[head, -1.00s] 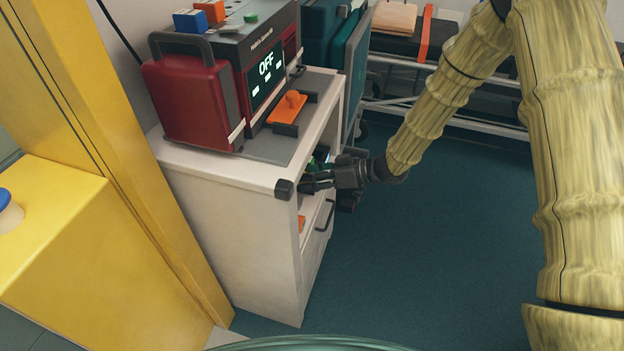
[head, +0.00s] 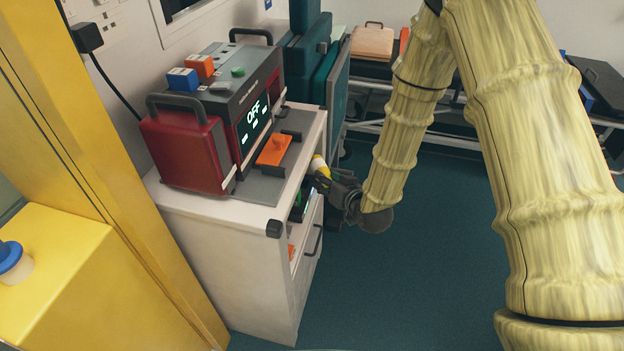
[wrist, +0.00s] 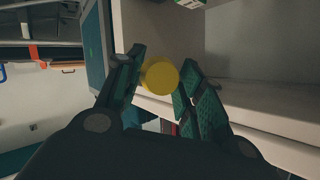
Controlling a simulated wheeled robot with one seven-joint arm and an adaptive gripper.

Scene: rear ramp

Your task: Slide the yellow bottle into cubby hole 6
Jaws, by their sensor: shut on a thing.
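In the wrist view the bottle shows as a yellow disc (wrist: 160,77) held between the two fingers of my gripper (wrist: 160,72), in front of an open compartment. I cannot read any cubby number, so I cannot tell which hole is number 6.
A red case (head: 183,150) and a grey device reading OFF (head: 238,95) stand on the cabinet top, with an orange handled piece (head: 273,150). Lower compartments hold green and orange items. The teal floor (head: 400,270) to the right is clear.

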